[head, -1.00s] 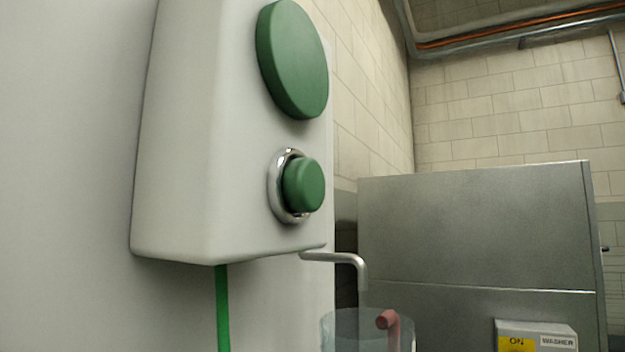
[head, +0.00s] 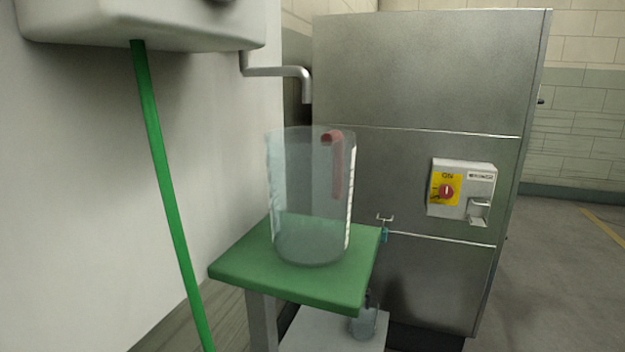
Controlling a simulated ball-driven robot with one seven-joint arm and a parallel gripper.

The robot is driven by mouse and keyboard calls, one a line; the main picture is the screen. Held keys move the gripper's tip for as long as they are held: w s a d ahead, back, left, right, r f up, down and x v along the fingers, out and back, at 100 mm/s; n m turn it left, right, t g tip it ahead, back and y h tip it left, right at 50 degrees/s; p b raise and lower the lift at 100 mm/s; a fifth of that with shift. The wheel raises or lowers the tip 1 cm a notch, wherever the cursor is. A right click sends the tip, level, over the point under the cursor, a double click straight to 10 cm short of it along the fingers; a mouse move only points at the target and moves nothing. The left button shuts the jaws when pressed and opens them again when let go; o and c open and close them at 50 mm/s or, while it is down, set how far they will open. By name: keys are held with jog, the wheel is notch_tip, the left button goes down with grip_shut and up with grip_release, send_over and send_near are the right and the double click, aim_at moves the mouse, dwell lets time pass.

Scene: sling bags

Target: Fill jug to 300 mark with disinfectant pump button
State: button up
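The clear jug (head: 300,215) stands upright on a small green-topped stand (head: 245,268) in the head view. A red handle (head: 338,170) shows at its right side. The metal spout (head: 307,82) ends just above the jug's rim. I see no liquid stream and cannot make out a fill level; pale marks run down the jug's side. The white disinfectant dispenser (head: 140,28) is at the upper left, with only its lower part in view. Its green pump button is out of the frame. My gripper is not in view.
A green hose (head: 165,180) hangs from the dispenser. A steel cabinet (head: 425,75) stands behind the stand, with a yellow-plated red switch (head: 446,191) on a box. A small clear container (head: 363,322) sits on a low pale surface. Open floor (head: 580,270) lies at right.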

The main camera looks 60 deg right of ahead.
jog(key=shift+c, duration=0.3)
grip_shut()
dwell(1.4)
